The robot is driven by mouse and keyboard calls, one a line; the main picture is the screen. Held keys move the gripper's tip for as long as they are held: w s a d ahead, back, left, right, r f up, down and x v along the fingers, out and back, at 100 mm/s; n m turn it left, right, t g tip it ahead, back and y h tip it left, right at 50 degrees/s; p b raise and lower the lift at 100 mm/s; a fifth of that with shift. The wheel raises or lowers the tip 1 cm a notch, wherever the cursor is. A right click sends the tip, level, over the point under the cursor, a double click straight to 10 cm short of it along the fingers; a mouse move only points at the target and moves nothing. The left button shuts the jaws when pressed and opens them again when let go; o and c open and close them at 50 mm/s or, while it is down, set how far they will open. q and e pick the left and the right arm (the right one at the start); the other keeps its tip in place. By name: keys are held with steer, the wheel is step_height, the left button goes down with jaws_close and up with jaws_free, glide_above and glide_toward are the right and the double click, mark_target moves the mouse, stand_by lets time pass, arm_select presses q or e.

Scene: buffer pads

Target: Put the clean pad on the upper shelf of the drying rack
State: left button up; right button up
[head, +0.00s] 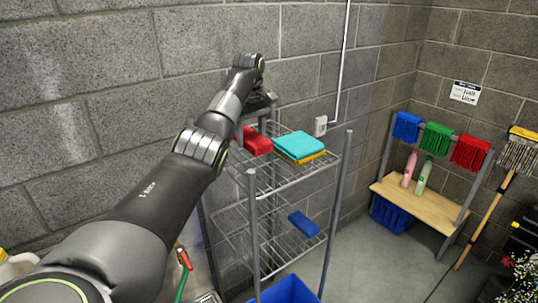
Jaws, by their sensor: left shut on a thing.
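The drying rack (334,190) is a grey metal frame with wire shelves beside the block wall. A red pad (257,141) is at the left part of its upper shelf, directly below my left gripper (257,122). My left gripper is shut on the red pad; the fingertips are mostly hidden, and I cannot tell whether the pad touches the wires. A teal pad (300,145) lies on the upper shelf, on top of a yellow pad (312,160), right of the red one. A blue pad (304,223) lies on a lower shelf. My right gripper is not in view.
A blue bin (288,289) stands at the rack's foot. A broom (486,220) leans nearby. The floor between rack and bench is clear.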

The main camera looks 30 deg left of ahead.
mark_target(246, 149)
arm_select(q)
steer(key=f, duration=0.1)
steer(key=s+f+b, duration=0.1)
steer(key=f, duration=0.1)
steer(key=f+b, duration=0.1)
steer(key=shift+s+a+f, duration=0.25)
steer(key=shift+s+a, duration=0.1)
steer(key=shift+s, duration=0.05)
steer(key=f, duration=0.1)
steer(key=f+p, duration=0.1)
steer(key=f, duration=0.1)
steer(key=f+p, duration=0.1)
steer(key=shift+w+d+f, duration=0.15)
steer(key=shift+w+f, duration=0.05)
steer(key=shift+w, duration=0.1)
steer(key=shift+f, duration=0.1)
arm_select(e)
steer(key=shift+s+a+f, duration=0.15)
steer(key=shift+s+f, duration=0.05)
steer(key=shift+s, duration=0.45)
arm_select(q)
steer(key=shift+f, duration=0.2)
steer(key=o, duration=1)
steer(key=shift+o, duration=0.3)
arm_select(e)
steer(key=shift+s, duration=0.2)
